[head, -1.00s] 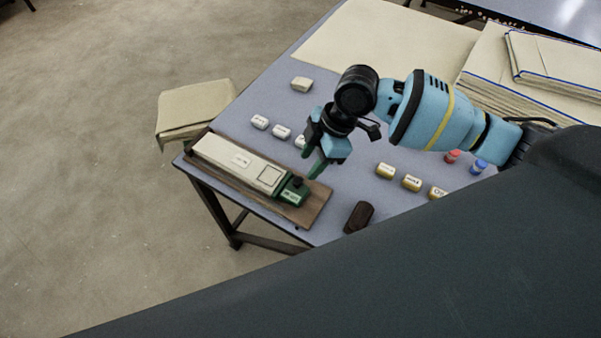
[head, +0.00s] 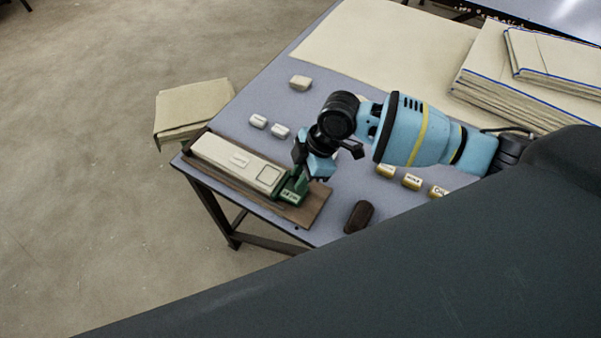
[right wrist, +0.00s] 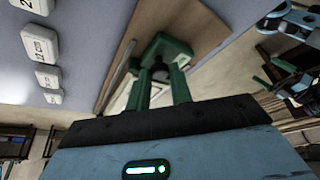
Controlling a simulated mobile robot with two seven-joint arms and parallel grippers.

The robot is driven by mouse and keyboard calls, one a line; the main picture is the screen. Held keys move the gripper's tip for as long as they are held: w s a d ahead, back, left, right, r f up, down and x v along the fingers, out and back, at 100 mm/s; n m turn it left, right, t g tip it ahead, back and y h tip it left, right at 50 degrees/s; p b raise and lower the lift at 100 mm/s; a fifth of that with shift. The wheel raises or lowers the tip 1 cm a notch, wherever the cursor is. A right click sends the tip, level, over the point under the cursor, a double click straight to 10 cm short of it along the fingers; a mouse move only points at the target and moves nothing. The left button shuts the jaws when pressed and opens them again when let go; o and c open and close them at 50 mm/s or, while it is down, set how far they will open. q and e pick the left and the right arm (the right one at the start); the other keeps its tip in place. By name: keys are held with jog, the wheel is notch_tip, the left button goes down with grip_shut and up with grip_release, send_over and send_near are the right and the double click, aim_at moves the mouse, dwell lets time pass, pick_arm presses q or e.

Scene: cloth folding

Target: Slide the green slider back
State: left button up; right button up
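The green slider (head: 291,196) sits at the right end of a long cream bar on a brown wooden board. It has a dark knob (right wrist: 160,72), seen in the right wrist view. My right gripper (head: 299,181) is down at the slider, and its green fingers stand apart on either side of the knob. Whether they touch the knob is hard to tell. The gripper partly hides the slider in the head view. In the right wrist view, blue and dark parts at the upper right seem to be my left arm with its gripper (right wrist: 272,74); its finger opening is unclear.
The wooden board (head: 312,207) lies along the table's near left edge. White labelled blocks (head: 280,131) stand behind it, and yellow-sided blocks (head: 412,182) to the right. A dark brown block (head: 358,217) lies near the front edge. Cream sheets (head: 385,45) cover the back.

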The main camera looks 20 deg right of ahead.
grip_shut()
jog(key=s+d+p, duration=0.2)
jog(key=s, duration=0.1)
jog(key=shift+s+d+r, duration=0.1)
jog(key=shift+s+d, duration=0.1)
jog(key=shift+d, duration=0.15)
jog(key=o, duration=0.6)
grip_release()
jog(key=shift+s+d, duration=0.1)
jog(key=shift+s, duration=0.05)
